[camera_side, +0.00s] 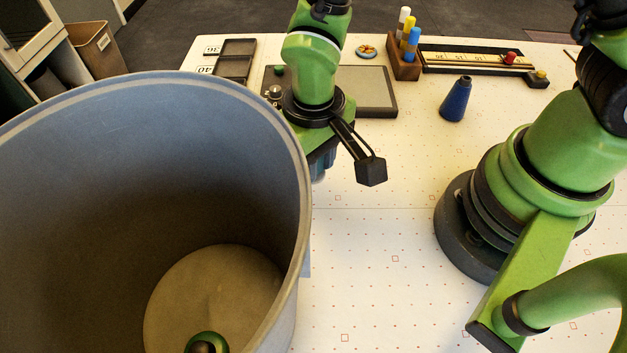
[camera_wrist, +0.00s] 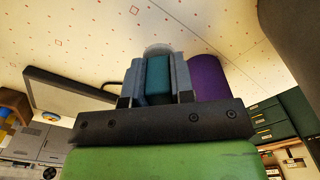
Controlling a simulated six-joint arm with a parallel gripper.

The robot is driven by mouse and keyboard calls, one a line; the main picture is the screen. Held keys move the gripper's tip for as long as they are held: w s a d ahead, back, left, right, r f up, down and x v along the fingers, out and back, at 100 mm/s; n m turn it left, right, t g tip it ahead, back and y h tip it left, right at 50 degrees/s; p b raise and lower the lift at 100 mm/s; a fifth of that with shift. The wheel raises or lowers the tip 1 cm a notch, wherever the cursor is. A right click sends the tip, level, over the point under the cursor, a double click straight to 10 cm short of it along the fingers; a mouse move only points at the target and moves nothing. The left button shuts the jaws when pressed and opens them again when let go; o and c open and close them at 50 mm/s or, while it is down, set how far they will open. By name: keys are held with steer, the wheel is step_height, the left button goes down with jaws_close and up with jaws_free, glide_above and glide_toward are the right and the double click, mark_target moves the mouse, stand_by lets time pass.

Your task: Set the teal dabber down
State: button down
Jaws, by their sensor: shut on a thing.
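The teal dabber (camera_wrist: 158,80) is held between the two grey fingers of my gripper (camera_wrist: 160,70) in the wrist view. A pale round end shows beyond the fingertips. In the side view my gripper (camera_side: 319,165) is low over the white table, just right of the big bin's rim. The bin hides part of it, and I cannot make out the dabber there. Whether the dabber touches the table, I cannot tell. A purple dabber-like thing (camera_wrist: 207,78) stands close to the right finger in the wrist view; it does not show in the side view.
A big grey bin (camera_side: 305,190) fills the left foreground. Behind my gripper lie a dark flat panel (camera_side: 372,90) and a black tray (camera_side: 236,60). A blue cone (camera_side: 456,98) and a wooden marker block (camera_side: 404,68) stand further right. The front middle table is clear.

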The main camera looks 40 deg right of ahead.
mark_target(313, 196)
steer(key=shift+f, duration=2.6)
steer(key=shift+f, duration=0.15)
steer(key=c, duration=1)
jaws_free()
step_height(313, 196, up, 13)
steer(key=shift+f, duration=0.2)
